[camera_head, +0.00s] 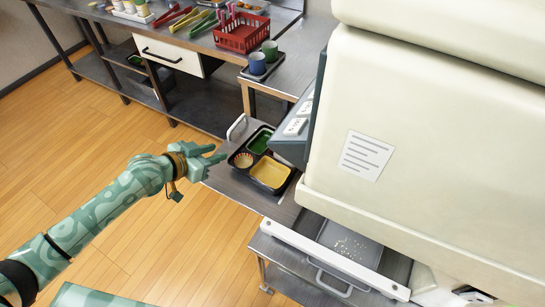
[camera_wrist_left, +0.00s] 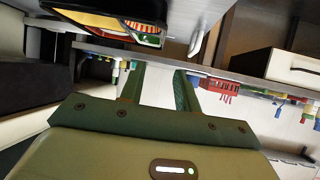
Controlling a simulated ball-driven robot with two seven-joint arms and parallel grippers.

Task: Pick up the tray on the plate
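A black bento tray (camera_head: 257,157) with a yellow, a green and a small round tan compartment lies on the grey metal plate (camera_head: 226,181) beside the big cream machine. Part of the tray also shows at the top of the left wrist view (camera_wrist_left: 105,35). My left gripper (camera_head: 216,154) is just left of the tray, apart from it in the picture. Its two fingers are spread with nothing between them, as the left wrist view (camera_wrist_left: 158,82) also shows. My right gripper is out of view.
The cream machine (camera_head: 440,150) overhangs the right side, close to the tray. A drawer with white grains (camera_head: 345,245) is in front. Behind are a small tray with two cups (camera_head: 257,64), a red basket (camera_head: 240,35) and tongs. The wooden floor (camera_head: 60,130) at left is clear.

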